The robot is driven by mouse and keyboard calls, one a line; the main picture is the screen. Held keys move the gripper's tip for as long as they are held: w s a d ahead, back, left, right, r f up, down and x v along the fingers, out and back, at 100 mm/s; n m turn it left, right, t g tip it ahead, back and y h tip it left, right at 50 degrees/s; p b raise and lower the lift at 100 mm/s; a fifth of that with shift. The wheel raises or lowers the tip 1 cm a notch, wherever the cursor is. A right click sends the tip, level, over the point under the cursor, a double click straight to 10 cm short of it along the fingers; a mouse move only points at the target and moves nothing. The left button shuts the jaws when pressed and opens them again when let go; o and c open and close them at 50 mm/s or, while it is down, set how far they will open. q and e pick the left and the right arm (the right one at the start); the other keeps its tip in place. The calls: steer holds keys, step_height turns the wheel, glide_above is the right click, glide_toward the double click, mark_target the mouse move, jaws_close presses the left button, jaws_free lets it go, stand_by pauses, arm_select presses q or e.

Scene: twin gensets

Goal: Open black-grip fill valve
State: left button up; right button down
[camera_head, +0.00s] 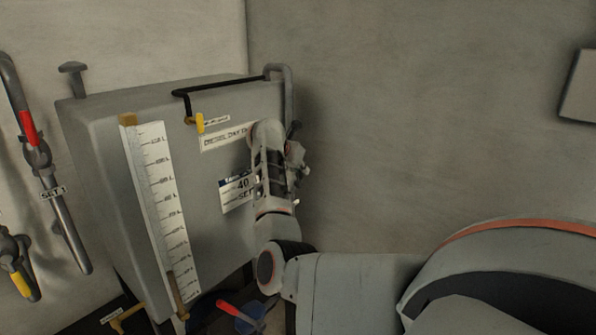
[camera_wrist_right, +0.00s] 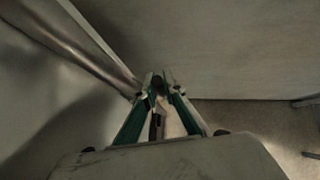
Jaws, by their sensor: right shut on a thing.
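The black grip (camera_head: 294,129) of the fill valve shows as a small dark piece at the right side of the grey tank, below the bent grey pipe (camera_head: 287,85). My right gripper (camera_head: 297,155) is at this spot, partly hidden behind my own wrist. In the right wrist view, its two green-sided fingers (camera_wrist_right: 158,92) close in on a small dark piece (camera_wrist_right: 158,81), which looks like the black grip. The valve body is mostly hidden, and I cannot tell the handle's angle. My left gripper is not in view.
A red-grip valve (camera_head: 28,128) and a yellow-grip valve (camera_head: 20,283) are at left. A red handle (camera_head: 228,307) is below.

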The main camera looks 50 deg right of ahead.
stand_by(0.4)
steer(key=c, duration=2.1)
jaws_free()
